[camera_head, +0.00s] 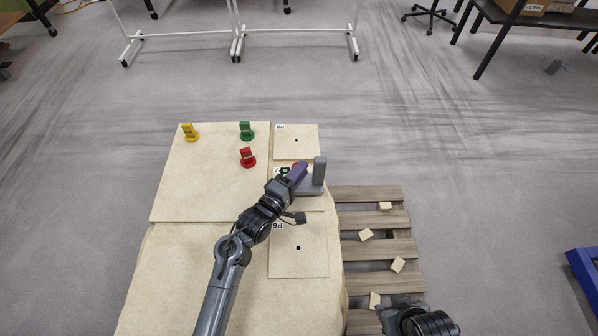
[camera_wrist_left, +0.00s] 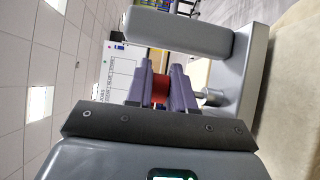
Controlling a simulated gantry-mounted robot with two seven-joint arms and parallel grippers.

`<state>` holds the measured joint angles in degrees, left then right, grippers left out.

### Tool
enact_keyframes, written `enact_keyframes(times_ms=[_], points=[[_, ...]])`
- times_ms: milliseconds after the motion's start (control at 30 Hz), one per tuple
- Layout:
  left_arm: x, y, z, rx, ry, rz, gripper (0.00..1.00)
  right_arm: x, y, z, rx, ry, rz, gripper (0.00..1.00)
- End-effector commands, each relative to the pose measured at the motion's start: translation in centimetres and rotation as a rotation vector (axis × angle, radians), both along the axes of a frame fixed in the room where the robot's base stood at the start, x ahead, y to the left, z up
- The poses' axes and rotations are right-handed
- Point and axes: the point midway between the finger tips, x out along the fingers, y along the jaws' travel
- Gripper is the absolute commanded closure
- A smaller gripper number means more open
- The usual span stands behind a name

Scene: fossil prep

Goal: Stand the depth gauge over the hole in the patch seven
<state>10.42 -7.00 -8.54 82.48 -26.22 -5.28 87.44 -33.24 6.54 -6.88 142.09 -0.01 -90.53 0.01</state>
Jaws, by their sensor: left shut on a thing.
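The depth gauge (camera_head: 318,172) is a grey stand with a flat base and an upright block. It is on or just above patch seven (camera_head: 313,203), the middle panel of the right-hand column; contact with the patch is unclear. My left gripper (camera_head: 297,172) is shut on the gauge's orange-red grip, which also shows between the purple fingers in the left wrist view (camera_wrist_left: 160,88). A silver shank (camera_wrist_left: 211,97) runs from the grip toward the grey base (camera_wrist_left: 247,85). The hole in patch seven is hidden. Part of my right arm shows at the bottom right; its fingers cannot be made out.
Patch P8 (camera_head: 308,148) and patch P6 (camera_head: 285,260) each show a dark hole. Yellow (camera_head: 190,132), green (camera_head: 246,131) and red (camera_head: 248,157) knobbed pieces stand on the left board (camera_head: 205,195). Several small blocks lie on the slatted pallet (camera_head: 365,195) at right.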

Motion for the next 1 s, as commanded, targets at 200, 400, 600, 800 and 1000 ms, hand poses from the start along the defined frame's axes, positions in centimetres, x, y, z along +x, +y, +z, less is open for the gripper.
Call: enact_keyframes(times_ms=[200,400,600,800,1000], points=[[0.1,0.0,0.5,-0.004,-0.008,0.0,1.0,0.0,0.0,0.1,-0.001,0.0,0.001,0.57],[0.1,0.0,0.4,-0.004,-0.008,0.0,1.0,0.0,-0.2,0.0,-0.007,0.0,0.005,0.57],[0.1,0.0,0.1,-0.004,-0.008,0.0,1.0,0.0,-0.2,-0.1,-0.011,-0.001,0.007,0.57],[0.1,-0.1,-0.3,-0.004,-0.008,-0.001,1.0,0.0,-0.2,-0.3,-0.01,0.0,0.007,0.57],[0.1,-0.1,-0.6,-0.004,-0.008,-0.001,1.0,0.0,-0.2,-0.4,-0.007,0.0,0.005,0.57]])
